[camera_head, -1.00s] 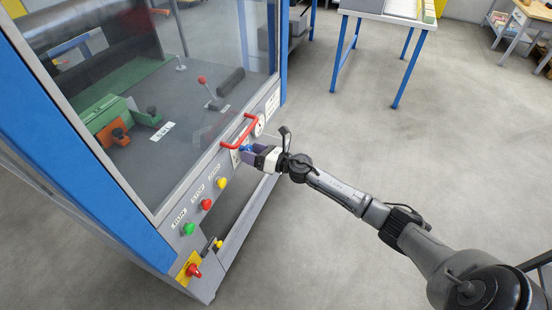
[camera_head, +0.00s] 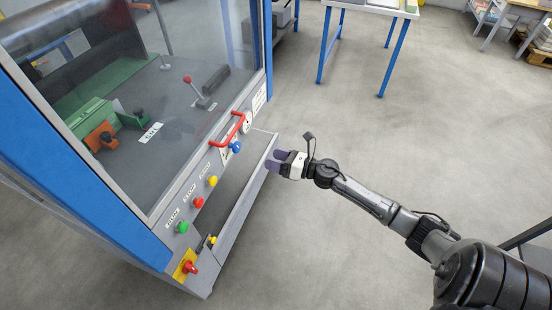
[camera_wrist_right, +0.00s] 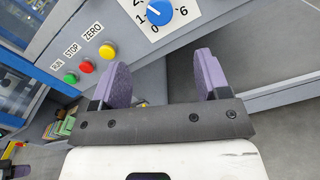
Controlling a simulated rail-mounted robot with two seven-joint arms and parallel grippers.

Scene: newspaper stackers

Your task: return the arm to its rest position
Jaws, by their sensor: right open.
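My right gripper (camera_head: 275,161) is open and empty, with purple finger pads, a short way right of the machine's front panel in the head view. In the right wrist view its two fingers (camera_wrist_right: 160,78) stand apart with nothing between them. The blue rotary knob (camera_head: 236,146) sits on the panel below the red door handle (camera_head: 227,130). The knob also shows in the right wrist view (camera_wrist_right: 159,12), beyond the fingers and apart from them, with the digits 1, 0 and 6 readable around it.
The panel carries a green button (camera_head: 182,227), a red button (camera_head: 198,202) and a yellow button (camera_head: 212,180). A red knob on a yellow plate (camera_head: 190,267) is lower down. A blue-legged table (camera_head: 384,55) stands behind.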

